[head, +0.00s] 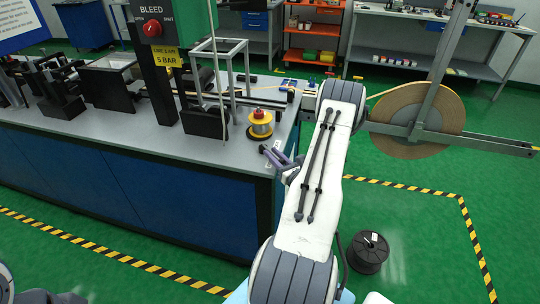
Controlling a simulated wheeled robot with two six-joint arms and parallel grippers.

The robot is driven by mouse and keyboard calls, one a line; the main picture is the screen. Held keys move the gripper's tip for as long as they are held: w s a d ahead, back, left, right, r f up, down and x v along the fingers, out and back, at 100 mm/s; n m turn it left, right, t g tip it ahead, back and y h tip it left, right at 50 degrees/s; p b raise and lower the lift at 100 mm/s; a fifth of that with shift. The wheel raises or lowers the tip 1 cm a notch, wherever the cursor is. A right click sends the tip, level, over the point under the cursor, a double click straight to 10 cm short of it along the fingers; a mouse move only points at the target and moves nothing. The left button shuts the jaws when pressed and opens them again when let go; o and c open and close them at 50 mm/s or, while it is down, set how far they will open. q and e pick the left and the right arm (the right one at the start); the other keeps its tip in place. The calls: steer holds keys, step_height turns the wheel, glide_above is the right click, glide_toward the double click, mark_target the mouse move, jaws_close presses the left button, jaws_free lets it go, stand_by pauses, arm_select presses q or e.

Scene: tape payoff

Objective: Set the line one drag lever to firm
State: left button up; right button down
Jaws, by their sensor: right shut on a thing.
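My right arm reaches up through the middle of the head view to the near right corner of the bench. My right gripper (273,154) shows just left of the white arm link, low at the bench corner. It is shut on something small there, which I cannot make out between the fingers. I cannot pick out the line one drag lever or its setting; the gripper and arm cover part of that corner. My left gripper is not in view.
The blue bench (110,180) holds dark fixtures, a grey frame and a yellow spool with a red top (260,124) close to my gripper. A black reel (368,252) lies on the green floor, which is otherwise open at the right.

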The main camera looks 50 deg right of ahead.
steer(key=shift+w+a, duration=0.1)
steer(key=shift+w, duration=0.05)
steer(key=c, duration=0.7)
jaws_free()
steer(key=shift+w, duration=0.1)
steer(key=shift+c, duration=0.2)
steer(key=shift+s, duration=0.2)
steer(key=shift+s, duration=0.25)
steer(key=b+v, duration=0.2)
steer(key=v, duration=0.7)
steer(key=shift+s, duration=0.4)
steer(key=shift+a, duration=0.1)
